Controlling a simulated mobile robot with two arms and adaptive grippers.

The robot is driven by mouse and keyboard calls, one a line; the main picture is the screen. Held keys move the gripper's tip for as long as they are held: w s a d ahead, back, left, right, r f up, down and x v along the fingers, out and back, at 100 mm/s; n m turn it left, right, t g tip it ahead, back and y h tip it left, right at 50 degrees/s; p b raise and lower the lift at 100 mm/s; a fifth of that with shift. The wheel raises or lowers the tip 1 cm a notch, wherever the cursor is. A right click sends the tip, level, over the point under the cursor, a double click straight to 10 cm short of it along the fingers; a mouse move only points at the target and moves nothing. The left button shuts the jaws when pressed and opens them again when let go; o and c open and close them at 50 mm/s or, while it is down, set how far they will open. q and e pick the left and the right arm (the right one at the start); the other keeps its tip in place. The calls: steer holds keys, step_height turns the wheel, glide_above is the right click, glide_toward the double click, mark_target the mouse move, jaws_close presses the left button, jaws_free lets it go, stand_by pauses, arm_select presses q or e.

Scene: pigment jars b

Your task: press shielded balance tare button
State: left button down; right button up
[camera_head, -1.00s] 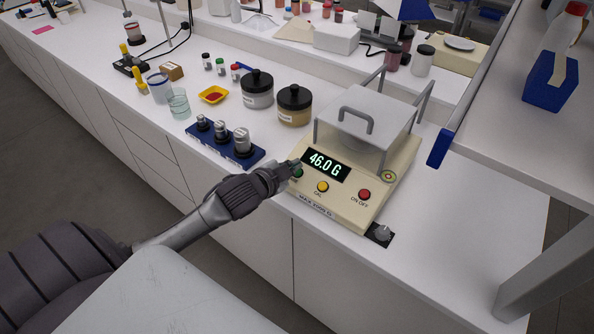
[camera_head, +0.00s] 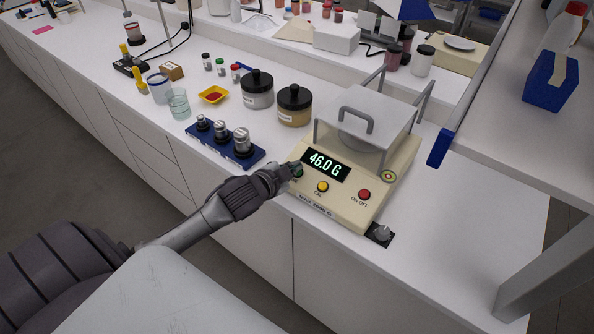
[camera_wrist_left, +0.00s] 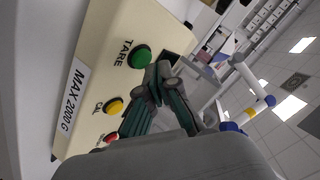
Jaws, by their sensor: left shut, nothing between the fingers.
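The shielded balance (camera_head: 372,205) is a cream box on the bench with a clear draught shield (camera_head: 365,118) over its pan. Its display (camera_head: 325,165) reads 46.0 G. The green tare button (camera_wrist_left: 139,57) shows in the left wrist view, labelled TARE; in the head view my fingers mostly cover it. The yellow CAL button (camera_head: 322,187) and red ON OFF button (camera_head: 364,195) sit to its right. My left gripper (camera_head: 292,167) is shut and empty, its tips right by the tare button. I cannot tell whether they touch it. My right gripper is out of view.
A blue block with metal weights (camera_head: 225,145) stands left of the balance. Two dark-lidded jars (camera_head: 294,105) stand behind them. A shelf with a blue corner (camera_head: 440,148) is at the right. A small black knob plate (camera_head: 380,234) lies at the balance's front right.

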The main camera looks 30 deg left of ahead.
arm_select(q)
steer(key=shift+w+f, duration=0.2)
steer(key=shift+f, duration=0.3)
stand_by(0.7)
steer(key=shift+r, duration=0.15)
steer(key=shift+s+r+p, duration=0.35)
steer(key=shift+r+p, duration=0.4)
steer(key=shift+p, duration=0.2)
steer(key=shift+r, duration=0.1)
steer(key=shift+r+p, duration=0.3)
steer(key=shift+p, duration=0.15)
steer(key=r+p, duration=0.1)
steer(key=s+r+p, duration=0.1)
steer(key=r+p, duration=0.1)
steer(key=s+r+p, duration=0.1)
steer(key=r+p, duration=0.1)
steer(key=shift+a, duration=0.1)
steer(key=shift+f, duration=0.1)
